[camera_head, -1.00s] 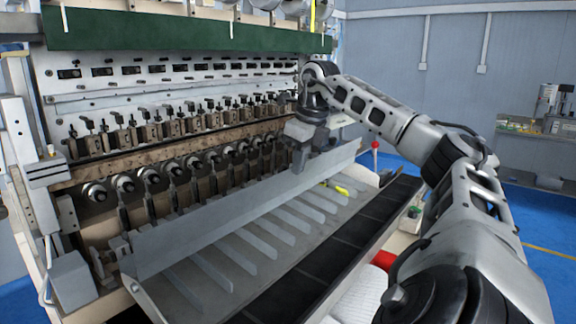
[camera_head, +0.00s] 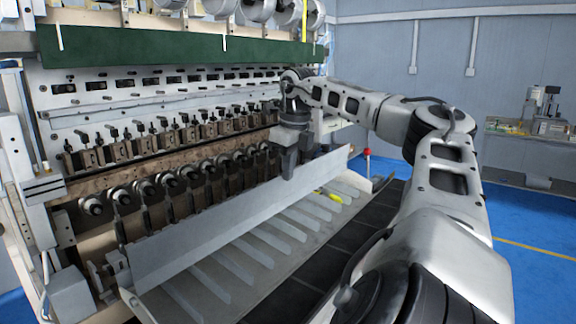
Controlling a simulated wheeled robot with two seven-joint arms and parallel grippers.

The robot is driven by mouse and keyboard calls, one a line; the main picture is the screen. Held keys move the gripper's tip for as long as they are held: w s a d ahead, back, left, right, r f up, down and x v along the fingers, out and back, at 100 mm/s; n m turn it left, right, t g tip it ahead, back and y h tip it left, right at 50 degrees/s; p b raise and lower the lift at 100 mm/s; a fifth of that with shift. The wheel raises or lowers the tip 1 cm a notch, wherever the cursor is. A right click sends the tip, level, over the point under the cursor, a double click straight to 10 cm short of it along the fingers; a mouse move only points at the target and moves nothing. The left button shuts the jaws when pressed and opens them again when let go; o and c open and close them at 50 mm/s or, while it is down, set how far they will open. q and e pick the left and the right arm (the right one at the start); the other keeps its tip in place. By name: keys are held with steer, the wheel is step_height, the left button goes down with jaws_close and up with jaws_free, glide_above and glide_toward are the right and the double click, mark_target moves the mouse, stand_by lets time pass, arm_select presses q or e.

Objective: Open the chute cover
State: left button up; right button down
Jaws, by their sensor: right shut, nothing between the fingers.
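The chute cover (camera_head: 225,222) is a long grey metal plate, standing tilted along the front of the coil winder. Below it the chute (camera_head: 235,272) slopes toward me, with several thin dividers across it. My right gripper (camera_head: 288,170) points down at the far right part of the cover, at its upper edge. Its fingers are shut with nothing between them; whether they touch the cover I cannot tell. My left gripper is not in view.
The winder's spindles (camera_head: 145,187) line up behind the cover. A yellow item (camera_head: 329,196) lies at the chute's far end. A dark segmented strip (camera_head: 295,262) runs in front of the chute. A red-knobbed lever (camera_head: 367,152) stands beyond. Blue floor (camera_head: 530,215) is clear on the right.

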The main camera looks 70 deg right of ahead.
steer(key=shift+w+d+r+t, duration=0.1)
steer(key=shift+w+r+t, duration=0.2)
steer(key=shift+w, duration=0.35)
steer(key=shift+w+r+t, duration=0.1)
steer(key=shift+w+t, duration=0.3)
steer(key=shift+w, duration=0.2)
steer(key=shift+g, duration=0.3)
steer(key=v, duration=0.2)
steer(key=p+v, duration=0.1)
steer(key=v, duration=0.3)
steer(key=shift+w+d, duration=0.1)
steer(key=shift+d, duration=0.2)
steer(key=s+p+v, duration=0.1)
steer(key=v, duration=0.8)
steer(key=shift+s+a+r+g, duration=0.15)
steer(key=shift+s+a+g, duration=0.2)
steer(key=shift+a+g, duration=0.1)
